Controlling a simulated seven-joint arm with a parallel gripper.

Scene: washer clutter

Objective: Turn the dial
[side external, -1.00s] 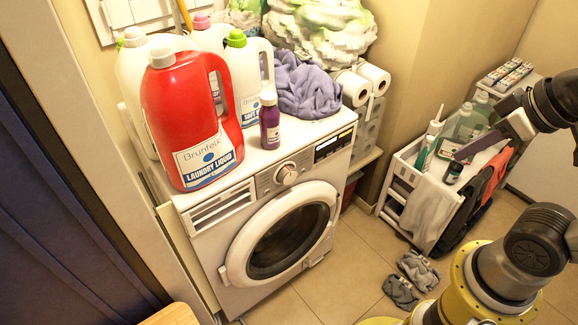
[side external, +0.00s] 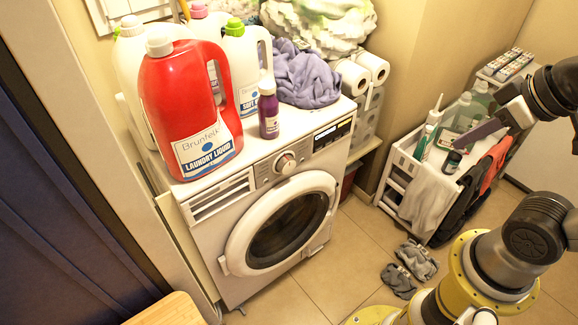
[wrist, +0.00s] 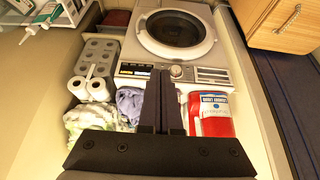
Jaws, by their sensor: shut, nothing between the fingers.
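The dial (side external: 285,163) is a round knob on the front panel of the white washing machine (side external: 215,255), left of its dark display. In the wrist view the dial (wrist: 176,71) shows just right of my fingertips, and the washer's round door (wrist: 175,28) is above it. My gripper (side external: 459,149) is well to the right of the washer in the side view, in front of the white cart, and apart from the dial. Its dark fingers (wrist: 161,73) are together and hold nothing. The door is closed.
A red laundry bottle (side external: 190,105), white bottles, a small purple bottle (side external: 268,112) and purple cloth (side external: 300,78) crowd the washer top. Paper rolls (side external: 362,72) stand behind. A white cart (side external: 402,165) is at right. Grey socks (side external: 410,266) lie on otherwise open floor.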

